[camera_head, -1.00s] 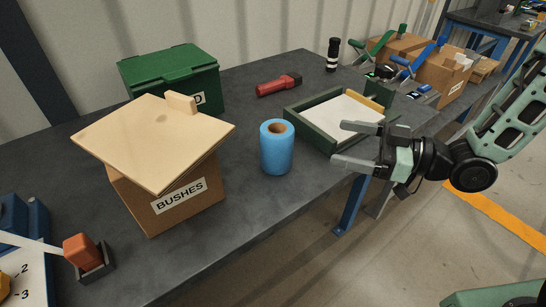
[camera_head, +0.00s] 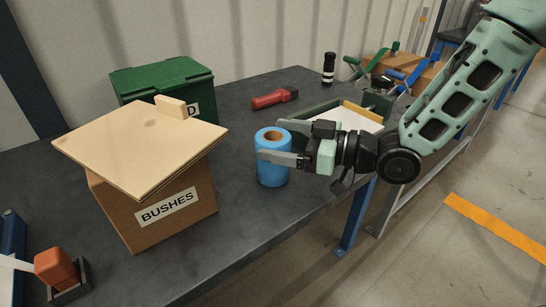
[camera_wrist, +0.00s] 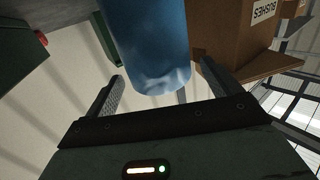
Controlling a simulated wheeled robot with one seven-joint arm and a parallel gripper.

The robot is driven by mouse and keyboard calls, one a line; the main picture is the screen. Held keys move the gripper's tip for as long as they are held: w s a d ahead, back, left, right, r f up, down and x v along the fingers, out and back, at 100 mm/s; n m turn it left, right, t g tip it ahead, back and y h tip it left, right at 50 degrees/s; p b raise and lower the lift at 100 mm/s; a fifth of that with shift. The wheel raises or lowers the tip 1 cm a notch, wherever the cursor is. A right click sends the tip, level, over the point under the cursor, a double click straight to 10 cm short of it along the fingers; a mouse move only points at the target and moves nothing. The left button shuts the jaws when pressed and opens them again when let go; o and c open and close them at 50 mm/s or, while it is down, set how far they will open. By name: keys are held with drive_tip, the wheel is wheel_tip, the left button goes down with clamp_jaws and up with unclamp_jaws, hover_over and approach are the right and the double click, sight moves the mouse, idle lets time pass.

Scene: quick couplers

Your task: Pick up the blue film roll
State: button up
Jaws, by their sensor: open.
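The blue film roll (camera_head: 271,174) stands upright on the dark bench, with a brown core hole at its top. My gripper (camera_head: 279,141) is at the roll, with one finger across its near side and the other at its far right. In the wrist view the blue film roll (camera_wrist: 148,45) lies ahead, between the two open fingers (camera_wrist: 160,92). Gaps show on both sides of it there. I cannot tell whether either finger touches the roll.
A cardboard box labelled BUSHES (camera_head: 162,214) with a loose wooden lid (camera_head: 140,143) stands left of the roll. A green bin (camera_head: 165,80) and a red torch-like tool (camera_head: 273,99) are behind. A green-edged tray (camera_head: 318,108) sits behind my gripper. Bench is clear in front.

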sight(262, 135)
drive_tip(key=shift+x, duration=1.9)
drive_tip(key=shift+r, duration=0.1)
drive_tip(key=c, duration=1.3)
drive_tip(key=shift+r, duration=0.1)
